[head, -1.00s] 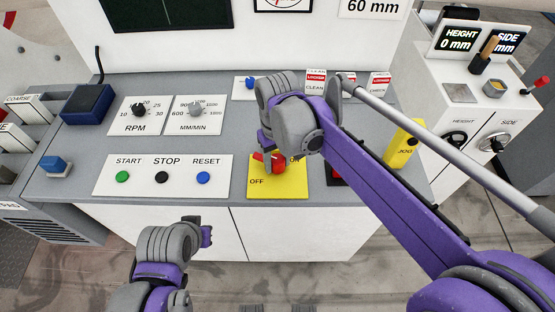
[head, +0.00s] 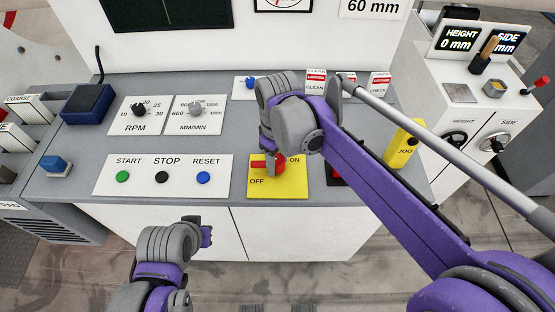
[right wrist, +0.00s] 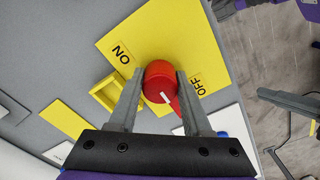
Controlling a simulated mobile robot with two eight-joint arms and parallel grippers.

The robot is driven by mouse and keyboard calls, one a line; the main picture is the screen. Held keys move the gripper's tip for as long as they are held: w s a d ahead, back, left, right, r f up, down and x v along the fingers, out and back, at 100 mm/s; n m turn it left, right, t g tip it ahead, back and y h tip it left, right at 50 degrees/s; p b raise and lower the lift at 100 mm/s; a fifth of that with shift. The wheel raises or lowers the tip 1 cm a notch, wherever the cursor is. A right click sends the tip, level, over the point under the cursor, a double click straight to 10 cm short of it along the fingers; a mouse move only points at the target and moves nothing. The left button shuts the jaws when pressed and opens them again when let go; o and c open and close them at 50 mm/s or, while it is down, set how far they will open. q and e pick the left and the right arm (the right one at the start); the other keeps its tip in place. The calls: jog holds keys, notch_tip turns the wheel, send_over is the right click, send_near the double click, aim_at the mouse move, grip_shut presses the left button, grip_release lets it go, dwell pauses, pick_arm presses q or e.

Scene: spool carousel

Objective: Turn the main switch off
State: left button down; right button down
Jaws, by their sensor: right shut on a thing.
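The main switch is a red rotary knob (head: 262,164) on a yellow plate (head: 290,186) marked OFF at lower left and ON at upper right. In the head view its red handle points left, just above the word OFF. My right gripper (head: 272,158) comes down over the knob and hides part of it. In the right wrist view the red knob (right wrist: 160,82) with a white line sits between the two fingers of my right gripper (right wrist: 160,78), which is shut on it.
Left of the yellow plate is a white plate with START, STOP and RESET buttons (head: 162,178). A yellow JOG block (head: 404,146) and a partly hidden red control (head: 336,174) are to the right. RPM (head: 139,110) and MM/MIN dials sit behind.

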aim_at(277, 159)
jog(key=shift+c, duration=1.7)
grip_release()
jog(key=shift+r, duration=0.1)
notch_tip(277, 159, up, 11)
jog(key=shift+f+p, duration=0.2)
jog(key=shift+p, duration=0.2)
